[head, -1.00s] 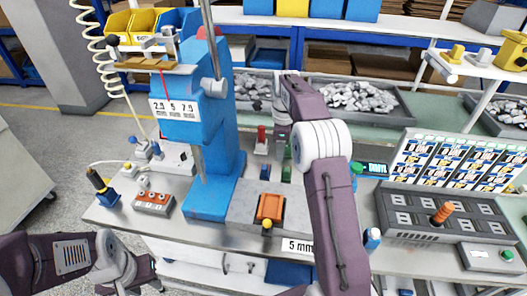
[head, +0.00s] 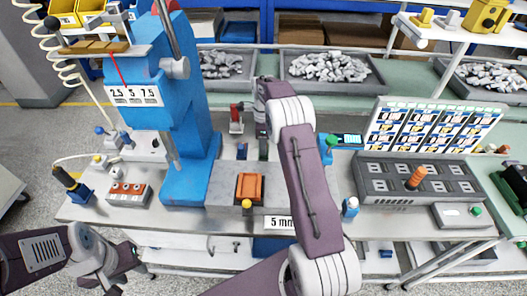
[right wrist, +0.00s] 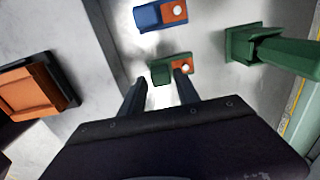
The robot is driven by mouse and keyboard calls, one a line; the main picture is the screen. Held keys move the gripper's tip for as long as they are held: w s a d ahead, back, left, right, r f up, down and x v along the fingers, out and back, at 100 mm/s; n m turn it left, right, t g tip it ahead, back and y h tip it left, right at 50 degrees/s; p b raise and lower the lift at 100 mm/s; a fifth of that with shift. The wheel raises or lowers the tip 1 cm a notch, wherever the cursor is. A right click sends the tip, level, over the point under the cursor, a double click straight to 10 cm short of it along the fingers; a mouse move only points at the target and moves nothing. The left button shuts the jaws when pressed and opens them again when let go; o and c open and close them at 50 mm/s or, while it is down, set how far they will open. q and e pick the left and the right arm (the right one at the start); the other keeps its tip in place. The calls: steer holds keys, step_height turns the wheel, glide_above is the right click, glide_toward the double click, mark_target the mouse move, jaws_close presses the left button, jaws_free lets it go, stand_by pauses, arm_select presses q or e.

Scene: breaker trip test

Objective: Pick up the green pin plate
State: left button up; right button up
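The green pin plate (right wrist: 158,72) is a small green plate with an orange patch and a pale dot. It lies on the grey surface in the right wrist view, just beyond the fingertips. My right gripper (right wrist: 160,82) is open and empty; its right finger overlaps the plate's near edge in the picture. I cannot tell whether it touches. In the head view my right gripper (head: 262,128) is over the bench, seen from behind its wrist, and the plate is not clearly visible. My left gripper (head: 122,276) is low at the left, its fingers unclear.
A blue plate (right wrist: 149,16) with an orange patch lies beyond the green one. A green upright piece (right wrist: 275,50) stands right of it in the wrist view. An orange block (head: 250,187), a blue press (head: 188,150) and a red upright piece (head: 236,118) stand nearby.

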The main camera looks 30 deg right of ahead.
step_height(320, 180, down, 2)
steer(key=shift+f, duration=0.2)
steer(key=shift+w+d+f, duration=0.1)
steer(key=shift+f, duration=0.1)
steer(key=shift+r, duration=0.1)
jaws_close()
step_height(320, 180, up, 4)
steer(key=shift+r, duration=0.15)
steer(key=s+d+r+b, duration=0.2)
steer(key=s+d+r, duration=0.3)
steer(key=s, duration=0.5)
steer(key=shift+s+d+r, duration=0.15)
steer(key=shift+s+r, duration=0.1)
steer(key=shift+r, duration=0.6)
